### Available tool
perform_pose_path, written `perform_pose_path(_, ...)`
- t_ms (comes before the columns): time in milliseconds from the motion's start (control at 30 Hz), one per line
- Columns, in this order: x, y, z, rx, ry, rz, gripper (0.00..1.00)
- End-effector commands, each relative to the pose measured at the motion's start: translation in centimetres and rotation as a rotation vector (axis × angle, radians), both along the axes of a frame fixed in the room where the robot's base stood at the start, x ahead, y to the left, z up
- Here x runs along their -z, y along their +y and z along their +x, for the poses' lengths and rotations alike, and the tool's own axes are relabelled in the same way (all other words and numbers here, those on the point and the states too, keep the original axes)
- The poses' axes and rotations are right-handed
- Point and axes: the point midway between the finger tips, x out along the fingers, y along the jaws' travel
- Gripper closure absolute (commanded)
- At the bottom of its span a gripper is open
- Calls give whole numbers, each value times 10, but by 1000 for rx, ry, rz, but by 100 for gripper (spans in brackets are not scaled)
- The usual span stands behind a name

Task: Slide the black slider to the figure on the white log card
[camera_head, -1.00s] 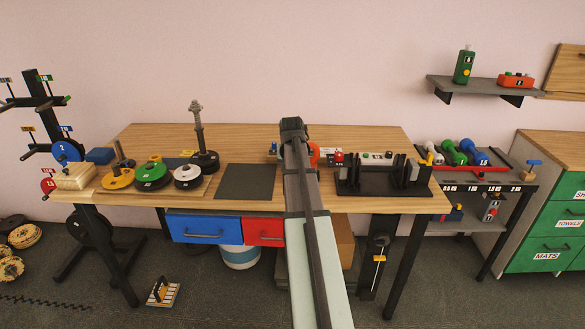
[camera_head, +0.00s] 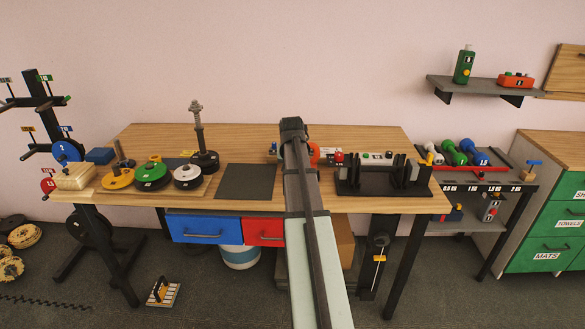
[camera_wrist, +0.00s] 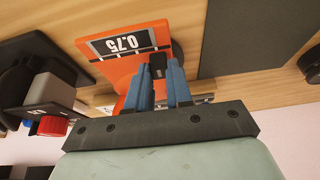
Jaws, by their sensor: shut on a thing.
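In the wrist view, an orange device (camera_wrist: 140,38) carries a panel (camera_wrist: 118,45) reading 0.75, with tick marks beside it. The black slider (camera_wrist: 160,64) is at the device's edge, between the tips of my blue fingers. My gripper (camera_wrist: 162,75) is shut on it. In the head view, part of the orange device (camera_head: 315,154) shows beside my arm, which hides my gripper and the slider. I cannot tell for sure which white piece is the log card.
A black rack (camera_head: 380,178) stands right of my arm, and a dark mat (camera_head: 246,182) lies to the left. Weight plates, including a green one (camera_head: 152,174), sit at the table's left. A grey block with a red knob (camera_wrist: 52,125) is close by in the wrist view.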

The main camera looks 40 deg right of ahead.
Motion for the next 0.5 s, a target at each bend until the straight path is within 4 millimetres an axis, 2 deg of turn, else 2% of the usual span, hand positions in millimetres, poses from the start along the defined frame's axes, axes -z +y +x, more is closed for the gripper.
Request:
perform_pose_path(167, 0, -3, -3, 1, 0, 0, 100)
perform_pose_path(500, 0, -42, -41, 3, 0, 0, 100)
